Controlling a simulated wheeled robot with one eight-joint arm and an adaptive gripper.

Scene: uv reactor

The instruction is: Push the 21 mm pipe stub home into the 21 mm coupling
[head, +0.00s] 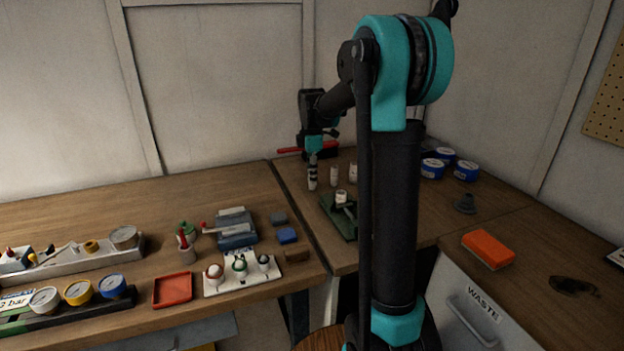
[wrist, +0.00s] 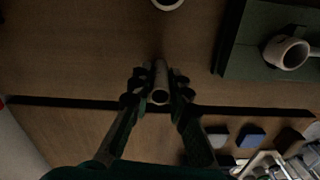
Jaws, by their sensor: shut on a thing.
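My gripper (wrist: 160,88) is shut on a pale grey pipe stub (wrist: 159,84), whose round open end shows between the fingers in the wrist view. In the head view my gripper (head: 312,177) points down over the right-hand bench, left of the green fixture. A pale, open-mouthed fitting (wrist: 286,53), which looks like the coupling, sits on the green fixture (wrist: 236,45) at the upper right of the wrist view. It also shows in the head view (head: 341,197). The stub is apart from this fitting. No size marking is readable.
Pale cylinders (head: 334,176) stand behind the fixture. Blue-and-white tins (head: 432,168) and an orange block (head: 488,249) lie farther right. A gap separates the two benches. A white stand (head: 243,276) and a red tray (head: 173,290) are on the left bench.

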